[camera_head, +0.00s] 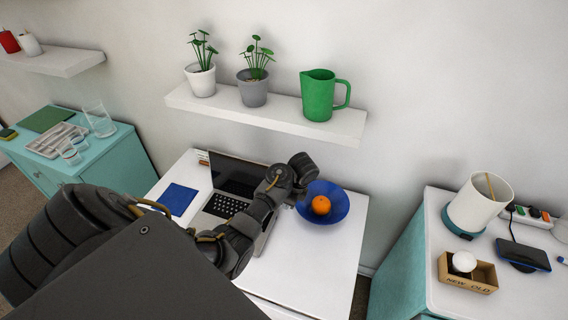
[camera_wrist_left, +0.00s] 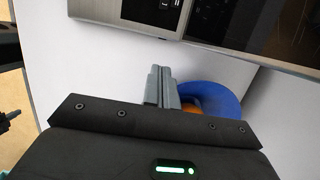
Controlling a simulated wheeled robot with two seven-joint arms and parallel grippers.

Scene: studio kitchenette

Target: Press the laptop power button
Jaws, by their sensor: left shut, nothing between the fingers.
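The open laptop (camera_head: 222,206) stands on the white table, its dark screen raised toward the wall. My left arm crosses in front of it and hides part of its keyboard and right side. In the left wrist view, the laptop's silver base (camera_wrist_left: 110,10) with a few dark keys runs along the top edge. My left gripper (camera_wrist_left: 161,70) is shut and empty, with its fingertips apart from the laptop in that picture. The fingertips are not clear in the head view. I cannot make out the power button. My right gripper is not in view.
A blue bowl (camera_head: 334,207) with an orange (camera_head: 321,205) stands right of the laptop, close to my left wrist. A blue mat (camera_head: 178,199) lies left of it. A wall shelf (camera_head: 270,115) with two plants and a green jug hangs above. The table's front right is clear.

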